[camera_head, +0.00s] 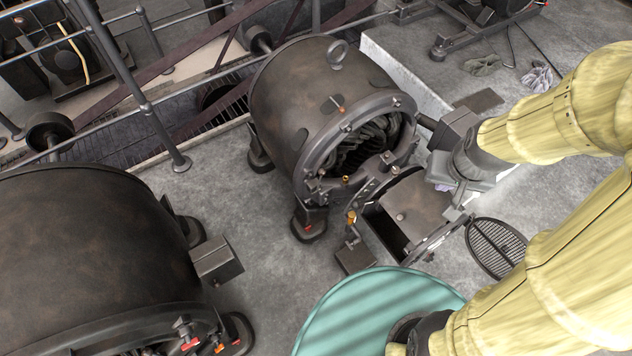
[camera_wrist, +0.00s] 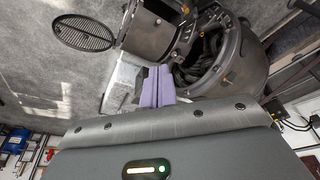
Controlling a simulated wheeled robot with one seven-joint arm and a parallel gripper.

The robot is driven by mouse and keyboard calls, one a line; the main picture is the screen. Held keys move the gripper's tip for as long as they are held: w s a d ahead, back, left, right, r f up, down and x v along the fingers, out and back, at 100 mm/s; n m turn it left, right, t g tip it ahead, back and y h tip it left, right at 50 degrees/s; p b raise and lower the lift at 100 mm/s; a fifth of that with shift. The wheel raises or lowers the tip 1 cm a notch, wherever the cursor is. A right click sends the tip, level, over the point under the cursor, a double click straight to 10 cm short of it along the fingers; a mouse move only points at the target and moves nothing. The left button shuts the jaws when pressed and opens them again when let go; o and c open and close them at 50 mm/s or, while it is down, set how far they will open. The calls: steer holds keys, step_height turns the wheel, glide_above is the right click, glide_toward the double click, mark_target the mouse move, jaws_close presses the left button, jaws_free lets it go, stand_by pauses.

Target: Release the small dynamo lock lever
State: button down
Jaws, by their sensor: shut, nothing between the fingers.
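The small dynamo (camera_head: 310,95) is a dark rusty drum in the middle of the head view, its open end facing front right with coils inside. It also shows upside down in the wrist view (camera_wrist: 235,70). An upright lever with an orange-brass grip (camera_head: 351,217) stands at its lower front; I cannot tell for certain whether it is the lock lever. My gripper (camera_head: 440,187), with lilac fingers, is right of the open end, apart from that lever and partly hidden by its own body. In the wrist view the fingers (camera_wrist: 158,85) are together, with nothing visible between them.
A larger dynamo (camera_head: 90,260) fills the lower left. A dark boxy part (camera_head: 415,203) and a round black grille (camera_head: 496,248) lie near my gripper. Railings run behind the small dynamo. Gloves (camera_head: 537,76) lie at upper right.

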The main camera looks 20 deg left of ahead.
steer(key=w+a+f+n+t+b, duration=0.25)
steer(key=a+f+b, duration=0.3)
steer(key=f, duration=0.55)
steer(key=w+a+f+n+t+b, duration=0.2)
steer(key=w+a+f+n+b, duration=0.25)
steer(key=f, duration=0.55)
steer(key=w+a+f+n+t+b, duration=0.1)
steer(key=w+a+f+t+b, duration=0.15)
steer(key=a+f+b, duration=0.65)
steer(key=s+a+f+n+t+y+b, duration=0.3)
steer(key=a+f+n+t+y+b, duration=0.3)
steer(key=a+f+n+b, duration=0.4)
step_height(320, 180, down, 2)
steer(key=a+n+y, duration=0.1)
steer(key=a+n, duration=0.1)
steer(key=n, duration=0.1)
steer(key=shift+s+n, duration=0.3)
steer(key=shift+s, duration=0.05)
steer(key=w+a+b, duration=0.1)
steer(key=w+b, duration=0.2)
steer(key=w, duration=0.8)
steer(key=shift+w+f, duration=0.3)
steer(key=shift+w, duration=0.05)
